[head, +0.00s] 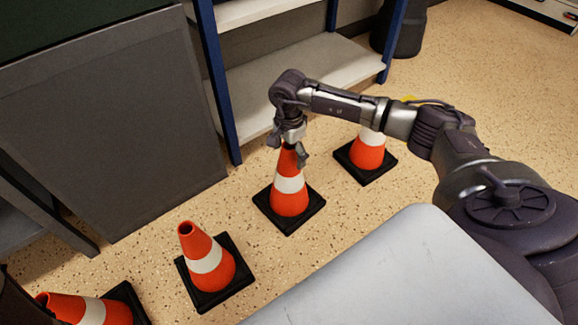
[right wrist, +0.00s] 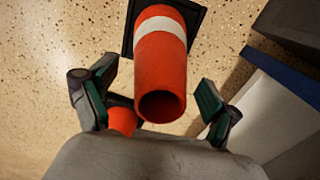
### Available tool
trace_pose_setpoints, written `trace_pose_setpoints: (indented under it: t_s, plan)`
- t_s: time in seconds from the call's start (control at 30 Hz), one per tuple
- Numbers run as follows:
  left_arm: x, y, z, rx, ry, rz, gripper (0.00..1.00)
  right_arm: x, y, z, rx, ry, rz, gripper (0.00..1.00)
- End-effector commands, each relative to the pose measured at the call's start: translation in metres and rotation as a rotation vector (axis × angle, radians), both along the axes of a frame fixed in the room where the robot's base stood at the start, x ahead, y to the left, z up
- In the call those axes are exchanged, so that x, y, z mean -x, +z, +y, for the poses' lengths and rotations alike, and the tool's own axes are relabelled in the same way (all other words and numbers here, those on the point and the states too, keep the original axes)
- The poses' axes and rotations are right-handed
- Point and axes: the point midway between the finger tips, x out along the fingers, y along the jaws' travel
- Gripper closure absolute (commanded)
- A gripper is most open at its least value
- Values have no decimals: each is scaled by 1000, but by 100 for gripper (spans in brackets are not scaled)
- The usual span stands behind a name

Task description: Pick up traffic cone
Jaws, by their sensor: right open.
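An orange traffic cone (head: 290,190) with a white band and black square base stands upright on the floor in the head view. My right gripper (head: 296,151) is right above its tip, pointing down. In the right wrist view the same cone (right wrist: 162,75) shows its open top between the two fingers of the open right gripper (right wrist: 155,97). My left gripper is not seen.
A grey cabinet (head: 110,120) stands at the left. A shelf unit with blue posts (head: 215,80) and pale shelves (head: 290,78) is behind the cones. A dark bin (head: 402,30) stands at the back. The speckled floor (head: 480,90) is open at the right.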

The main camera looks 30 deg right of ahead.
Motion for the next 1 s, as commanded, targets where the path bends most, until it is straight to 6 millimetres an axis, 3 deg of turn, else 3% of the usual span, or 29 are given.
trace_pose_setpoints:
  t_s: [0.3,0.8,1.0]
  plan:
    - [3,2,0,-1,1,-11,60,0,-5,0,0,0,-1,13]
    - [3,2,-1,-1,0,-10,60,0,-5,0,0,0,-1,97]
    - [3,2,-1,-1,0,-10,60,-1,-3,0,-1,-1,-4,100]
